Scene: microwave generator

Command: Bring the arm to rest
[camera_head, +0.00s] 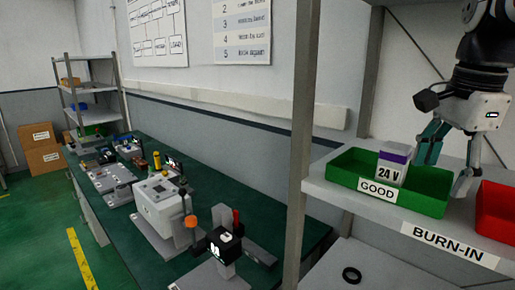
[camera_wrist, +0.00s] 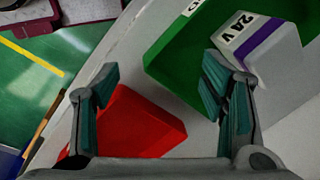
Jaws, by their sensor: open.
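My gripper (camera_head: 446,168) is open at the right of the head view, with its fingers low over the right end of the green bin. In the wrist view the gripper (camera_wrist: 158,95) has its fingers spread wide with nothing between them. A white module (camera_head: 390,169) with a purple band, marked 24 V, stands upright in the green bin (camera_head: 432,204) labelled GOOD, left of my fingers. The module also shows in the wrist view (camera_wrist: 283,55), beyond the right finger and apart from the grip. Whether a finger touches the bin is unclear.
A red bin (camera_head: 496,224) sits right of the green one on the shelf (camera_head: 330,197) marked BURN-IN. A shelf post (camera_head: 298,130) stands at left. A green bench (camera_head: 285,228) with several devices runs along the wall.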

